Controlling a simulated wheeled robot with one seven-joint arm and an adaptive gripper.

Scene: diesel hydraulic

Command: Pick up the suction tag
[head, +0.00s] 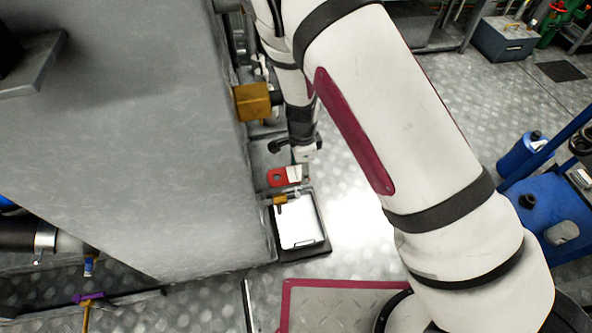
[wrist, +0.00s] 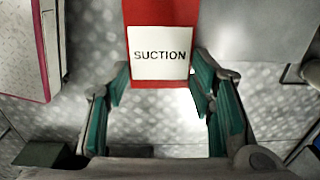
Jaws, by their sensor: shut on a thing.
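The suction tag is a flat red tag with a white square lettered SUCTION. In the wrist view the tag (wrist: 160,52) sits at the top middle, between the tips of my gripper (wrist: 160,78), which is shut on its white lower end. In the head view the tag (head: 277,177) points left from my gripper (head: 301,170), and a hole shows in its red end. The upper end of the tag is cut off in the wrist view.
A white-topped tray (head: 297,222) with a dark rim lies just below the tag in the head view. A large grey block (head: 130,140) fills the left side. A brass-coloured block (head: 253,102) juts from it.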

